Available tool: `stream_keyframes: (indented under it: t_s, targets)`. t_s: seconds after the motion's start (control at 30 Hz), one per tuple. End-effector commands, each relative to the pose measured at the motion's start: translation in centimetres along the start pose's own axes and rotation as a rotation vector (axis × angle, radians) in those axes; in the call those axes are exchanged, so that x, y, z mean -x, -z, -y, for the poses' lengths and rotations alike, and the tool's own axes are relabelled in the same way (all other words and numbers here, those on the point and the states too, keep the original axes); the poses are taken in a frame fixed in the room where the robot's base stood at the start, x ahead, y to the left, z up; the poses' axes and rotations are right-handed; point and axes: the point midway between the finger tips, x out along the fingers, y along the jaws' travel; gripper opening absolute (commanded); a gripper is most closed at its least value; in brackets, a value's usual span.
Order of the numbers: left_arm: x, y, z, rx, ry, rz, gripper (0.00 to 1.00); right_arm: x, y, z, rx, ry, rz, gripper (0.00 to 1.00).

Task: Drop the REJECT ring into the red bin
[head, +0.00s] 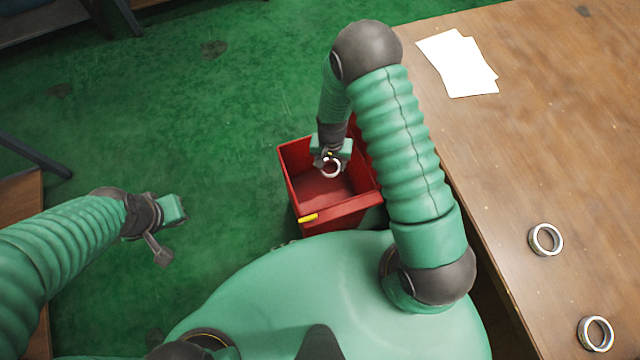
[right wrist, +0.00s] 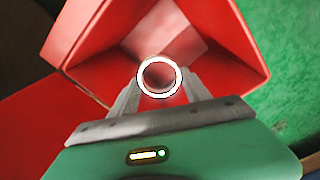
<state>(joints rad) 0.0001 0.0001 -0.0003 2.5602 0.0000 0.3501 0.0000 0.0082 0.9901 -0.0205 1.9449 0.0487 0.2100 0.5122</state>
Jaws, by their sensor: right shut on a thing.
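A steel ring (head: 331,169) is held in my right gripper (head: 329,158), which is shut on it. In the right wrist view the ring (right wrist: 160,62) sits between the two fingertips, over the opening of the red bin. I cannot read any REJECT mark on it. The red bin (head: 345,213) stands on the floor beside the table, open at the top, with a yellow tag on its front rim. It also shows in the right wrist view (right wrist: 88,52). My left gripper (head: 165,228) is off to the left above the floor, and I cannot tell its opening.
A wooden table (head: 500,180) fills the right side. Two more rings lie on it, one (head: 545,240) farther back and one (head: 596,334) nearer. White papers (head: 458,62) lie at its back. The green floor (head: 220,110) left of the bin is mostly clear.

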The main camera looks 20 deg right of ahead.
Motion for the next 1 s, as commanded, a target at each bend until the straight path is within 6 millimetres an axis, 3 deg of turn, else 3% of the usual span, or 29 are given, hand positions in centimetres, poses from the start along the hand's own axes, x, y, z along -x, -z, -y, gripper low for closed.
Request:
stream_keyframes:
  t_s: [0.17,0.2,0.4,0.77,0.87,1.0]
  targets:
    - [0.1,0.0,0.0,0.000,0.000,0.000,0.00,0.0,0.2,-0.3,-0.001,0.004,0.003,0.11]
    - [0.1,0.0,0.0,0.000,0.000,0.000,0.00,-0.1,0.2,-0.3,-0.001,0.005,0.004,0.57]
    - [0.1,0.0,0.0,-0.001,0.000,0.000,0.00,0.0,0.2,-0.3,-0.001,0.004,0.003,0.81]
    - [0.4,0.1,0.0,0.000,0.000,0.000,0.00,0.7,0.2,-0.2,-0.001,0.004,0.001,0.81]
    - [1.0,0.2,0.0,0.000,0.000,0.000,0.00,2.6,0.3,-0.2,0.000,0.005,0.000,0.81]
    - [2.2,0.5,0.0,0.000,0.000,0.000,0.00,6.7,0.3,-0.3,0.000,0.006,-0.001,0.81]
